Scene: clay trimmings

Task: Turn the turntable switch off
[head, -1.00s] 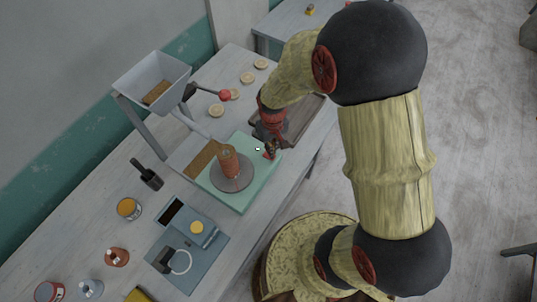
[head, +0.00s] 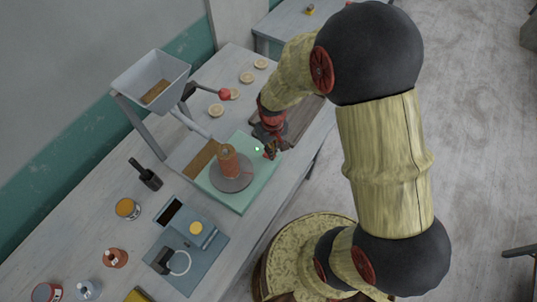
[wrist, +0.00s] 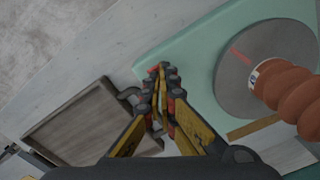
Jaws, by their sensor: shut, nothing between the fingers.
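The turntable has a mint-green base (head: 240,205) with a round grey disc (head: 232,184). An orange-brown ridged clay piece (head: 228,160) stands upright on the disc. A small pale green spot (head: 257,149) shows near the base's far right corner; I cannot tell if it is the switch or a lamp. My gripper (head: 269,151) is just right of this spot, pointing down. In the wrist view, the shut, empty fingertips (wrist: 161,72) lie over the edge of the green base (wrist: 185,60), beside the disc (wrist: 238,65). The fingers hide what is beneath them; contact cannot be told.
A brown tray (wrist: 75,125) lies close beside my gripper. A grey hopper (head: 150,70) on a stand and a lever with a red knob (head: 224,94) are behind the turntable.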

